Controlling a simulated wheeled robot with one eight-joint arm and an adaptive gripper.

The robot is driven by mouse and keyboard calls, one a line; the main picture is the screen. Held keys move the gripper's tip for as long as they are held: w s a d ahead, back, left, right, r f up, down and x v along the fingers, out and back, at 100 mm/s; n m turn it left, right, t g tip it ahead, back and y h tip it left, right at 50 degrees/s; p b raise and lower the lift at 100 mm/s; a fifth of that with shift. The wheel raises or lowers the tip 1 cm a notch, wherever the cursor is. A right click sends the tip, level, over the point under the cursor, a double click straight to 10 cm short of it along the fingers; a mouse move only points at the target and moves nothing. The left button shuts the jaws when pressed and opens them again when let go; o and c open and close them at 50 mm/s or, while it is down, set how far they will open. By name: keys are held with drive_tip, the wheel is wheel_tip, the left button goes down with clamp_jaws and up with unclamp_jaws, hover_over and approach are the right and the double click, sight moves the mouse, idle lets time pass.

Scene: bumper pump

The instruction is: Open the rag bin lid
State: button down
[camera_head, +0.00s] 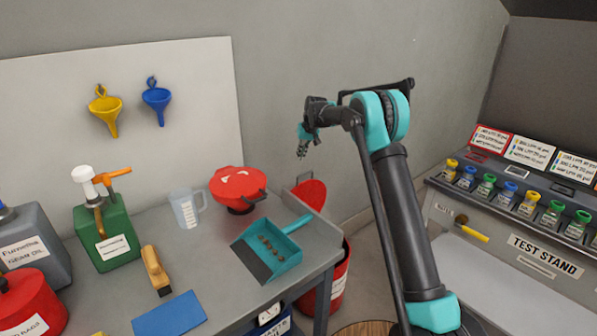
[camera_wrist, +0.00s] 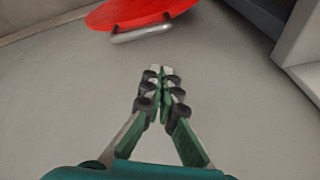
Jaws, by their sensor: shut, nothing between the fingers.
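The rag bin (camera_head: 342,280) is a red bin on the floor beyond the workbench's right end, partly hidden by the bench. Its round red lid (camera_head: 312,194) shows above and behind the bench corner, apparently tilted up near the wall; its hinge is hidden. In the wrist view the red lid (camera_wrist: 130,12) is cut off by the top edge, with a pale bar handle (camera_wrist: 141,33) on its near edge. My gripper (camera_head: 301,154) hangs in the air above the lid, apart from it. In the wrist view its fingertips (camera_wrist: 161,70) meet, shut and empty, short of the handle.
A test stand (camera_head: 520,215) with several coloured-cap bottles is at the right. Floor shows between bin and stand.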

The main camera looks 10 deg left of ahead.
drive_tip(key=shift+s+a+f+n+t+y, duration=0.15)
drive_tip(key=shift+s+f+n+t+y, duration=0.2)
drive_tip(key=shift+f+n, duration=0.7)
drive_tip(key=shift+s+a+f+n+t+y, duration=0.25)
drive_tip(key=shift+f+n+t, duration=0.3)
drive_tip(key=shift+f, duration=0.85)
drive_tip(key=shift+s+a+f+n+t+y, duration=0.1)
drive_tip(key=shift+s+f+n+t+y, duration=0.2)
drive_tip(key=shift+f+n, duration=0.75)
drive_tip(key=shift+w+f, duration=0.1)
drive_tip(key=shift+f, duration=0.05)
drive_tip(key=s+d+f, duration=0.1)
drive_tip(key=s+d, duration=0.3)
drive_tip(key=d, duration=0.1)
drive_tip(key=shift+s, duration=0.4)
